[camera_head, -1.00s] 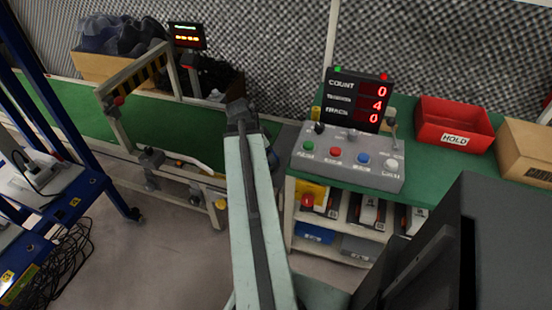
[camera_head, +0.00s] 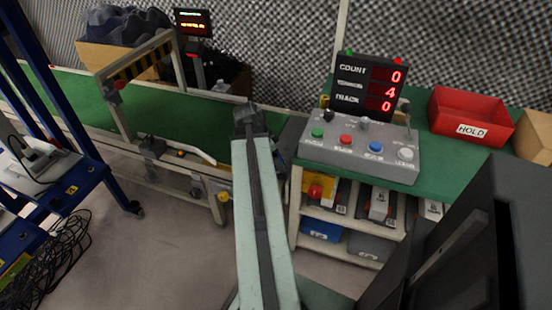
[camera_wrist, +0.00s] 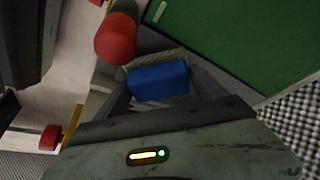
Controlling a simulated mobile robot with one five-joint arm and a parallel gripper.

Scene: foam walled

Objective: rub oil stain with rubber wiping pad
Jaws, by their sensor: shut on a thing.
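In the wrist view a blue block (camera_wrist: 158,82), which looks like the rubber wiping pad, sits between the two fingers of my gripper (camera_wrist: 160,88). The gripper is shut on it. In the head view my gripper (camera_head: 249,118) is at the end of my outstretched arm, near the right end of the green conveyor belt (camera_head: 70,92) and left of the button panel; the pad is hidden there. I cannot make out an oil stain in either view.
A button console (camera_head: 360,148) with a red-digit display (camera_head: 370,86) stands on the green bench, beside a red HOLD bin (camera_head: 470,118). In the wrist view a red rounded knob (camera_wrist: 115,40) is close to the pad. A blue cart (camera_head: 60,165) and cables (camera_head: 50,240) are at left.

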